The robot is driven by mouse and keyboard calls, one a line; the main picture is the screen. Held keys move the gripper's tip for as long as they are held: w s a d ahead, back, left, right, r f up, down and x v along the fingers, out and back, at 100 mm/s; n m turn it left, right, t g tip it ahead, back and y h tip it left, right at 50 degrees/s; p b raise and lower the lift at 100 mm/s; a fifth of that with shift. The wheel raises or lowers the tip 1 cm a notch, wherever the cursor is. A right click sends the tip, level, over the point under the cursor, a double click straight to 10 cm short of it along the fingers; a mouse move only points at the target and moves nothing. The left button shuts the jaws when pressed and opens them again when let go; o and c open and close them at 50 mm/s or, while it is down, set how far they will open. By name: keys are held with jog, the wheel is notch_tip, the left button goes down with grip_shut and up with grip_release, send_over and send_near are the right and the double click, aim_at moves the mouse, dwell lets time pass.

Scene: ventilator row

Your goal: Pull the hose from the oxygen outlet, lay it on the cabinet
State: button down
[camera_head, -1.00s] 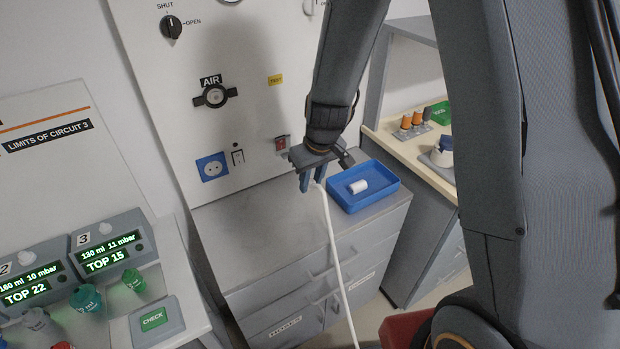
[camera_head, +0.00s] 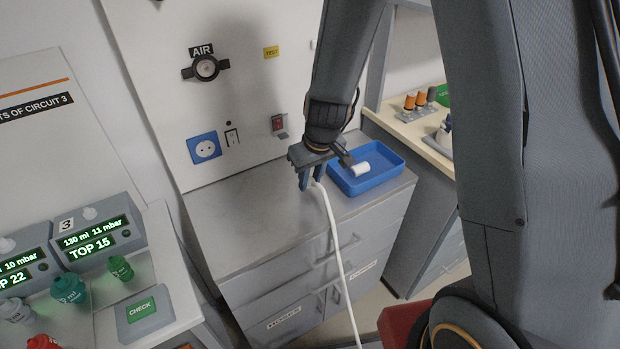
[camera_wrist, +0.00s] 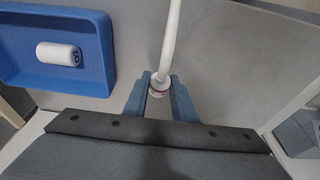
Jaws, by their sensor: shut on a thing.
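My gripper (camera_head: 311,182) is shut on the end of the white hose (camera_head: 335,245), above the grey cabinet (camera_head: 250,205). The hose hangs down past the cabinet's front edge. In the wrist view the gripper's fingers (camera_wrist: 158,93) close around the hose's end fitting, and the hose (camera_wrist: 172,40) runs away from it. Whether the fitting touches the cabinet top I cannot tell. An outlet marked AIR (camera_head: 206,68) is on the wall panel with nothing plugged in. The oxygen outlet is not visible in these views.
A blue tray (camera_head: 398,160) with a white cylinder (camera_head: 360,170) in it stands on the cabinet's right side, close to my gripper. The cabinet top left of the gripper is bare. Ventilator units (camera_head: 95,240) stand at the left, a cream-topped bench (camera_head: 420,130) at the right.

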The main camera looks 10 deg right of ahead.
jog(key=c, duration=1.4)
grip_release()
jog(key=shift+r, duration=0.1)
jog(key=p+v, duration=0.2)
jog(key=v, duration=0.3)
jog(key=w+p+v, duration=0.1)
jog(key=p+v, duration=0.1)
jog(key=v, duration=0.3)
jog(key=p+v, duration=0.2)
jog(key=v, duration=0.3)
jog(key=shift+w+a+r, duration=0.25)
jog(key=shift+w+r, duration=0.05)
jog(key=shift+r, duration=0.1)
jog(key=s+d+f+m+b, duration=0.1)
jog(key=s+d+f+b, duration=0.1)
jog(key=s+d, duration=0.1)
jog(key=s+d+f+m+b, duration=0.1)
jog(key=s+d+m+b, duration=0.1)
jog(key=s, duration=0.3)
jog(key=s+d+f+m+g+h+b, duration=0.1)
jog(key=s+d+f+b, duration=0.1)
jog(key=s+d+b, duration=0.1)
jog(key=shift+s+d+f+m+b, duration=0.2)
jog(key=shift+s+d, duration=0.15)
jog(key=shift+s, duration=0.2)
jog(key=shift+s+d+f+m+b, duration=0.1)
jog(key=shift+s+d+b, duration=0.1)
jog(key=shift+s+d, duration=0.25)
